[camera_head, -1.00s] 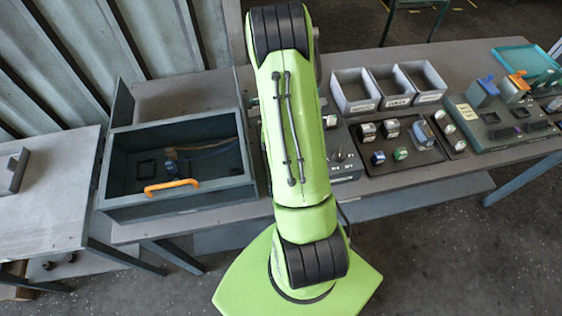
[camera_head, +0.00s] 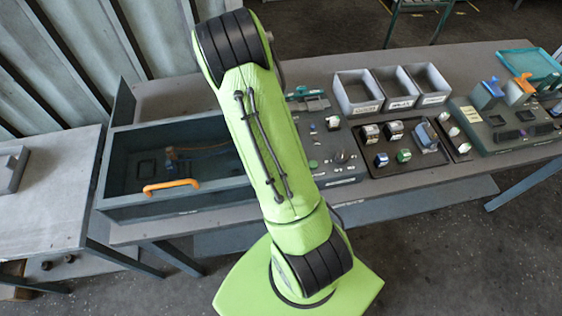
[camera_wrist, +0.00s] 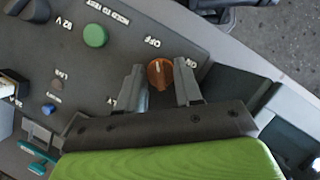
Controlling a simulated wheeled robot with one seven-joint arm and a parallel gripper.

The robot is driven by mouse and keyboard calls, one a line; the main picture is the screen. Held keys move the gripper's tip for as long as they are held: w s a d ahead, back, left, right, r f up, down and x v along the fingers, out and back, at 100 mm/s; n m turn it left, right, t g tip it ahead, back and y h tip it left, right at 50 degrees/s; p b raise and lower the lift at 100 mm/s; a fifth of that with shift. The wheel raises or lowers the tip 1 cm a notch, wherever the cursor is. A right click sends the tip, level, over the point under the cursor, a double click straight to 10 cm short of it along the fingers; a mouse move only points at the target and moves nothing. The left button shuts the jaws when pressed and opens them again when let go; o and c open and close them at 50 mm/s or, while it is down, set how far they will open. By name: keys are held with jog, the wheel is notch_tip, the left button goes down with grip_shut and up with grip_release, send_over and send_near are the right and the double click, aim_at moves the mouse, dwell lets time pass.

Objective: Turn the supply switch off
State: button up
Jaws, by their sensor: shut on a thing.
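The supply switch is an orange round knob (camera_wrist: 160,73) on a dark control panel (camera_wrist: 60,65) in the wrist view. OFF is printed just above it and ON to its upper right. A pale mark on the knob points roughly up, towards OFF; its exact angle is hard to read. My gripper (camera_wrist: 160,88) has one finger on each side of the knob and is shut on it. In the head view my arm hides the gripper, and part of the panel (camera_head: 345,172) shows to the right of the arm.
A green button (camera_wrist: 95,36) and a small blue button (camera_wrist: 48,109) sit on the same panel. In the head view, an open drawer box with an orange handle (camera_head: 171,186) lies left of my arm. Grey bins (camera_head: 358,92) and a parts tray (camera_head: 404,169) stand to the right.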

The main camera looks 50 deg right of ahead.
jog(key=shift+n, duration=0.6)
jog(key=shift+h, duration=0.3)
jog(key=o, duration=1)
jog(key=p+v, duration=0.1)
jog(key=v, duration=1.4)
jog(key=shift+r+p, duration=0.4)
